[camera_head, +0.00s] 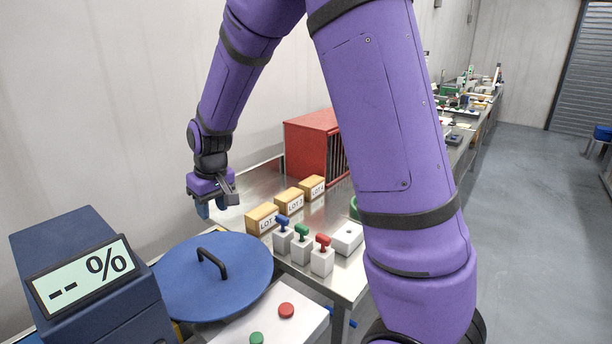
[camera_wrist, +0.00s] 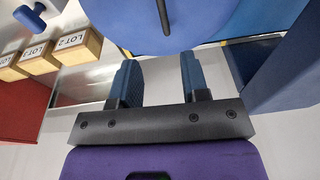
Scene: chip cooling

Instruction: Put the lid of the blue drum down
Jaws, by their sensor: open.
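The blue lid (camera_head: 213,278) is a round flat disc with a black bar handle (camera_head: 212,263) on top. It lies level beside the display box, and the drum body under it is mostly hidden. My gripper (camera_head: 214,203) is behind and above the lid, apart from its handle. In the wrist view the lid (camera_wrist: 195,35) and its handle (camera_wrist: 163,14) show at the top edge, beyond my fingers. My gripper (camera_wrist: 160,75) is open, with its two blue fingers apart and nothing between them.
A dark blue box (camera_head: 85,270) with a percent display stands left of the lid. Several LOT boxes (camera_head: 289,197), stamps with blue, green and red handles (camera_head: 301,245), and a red slatted cabinet (camera_head: 312,143) stand on the metal bench. A white button panel (camera_head: 272,318) is in front.

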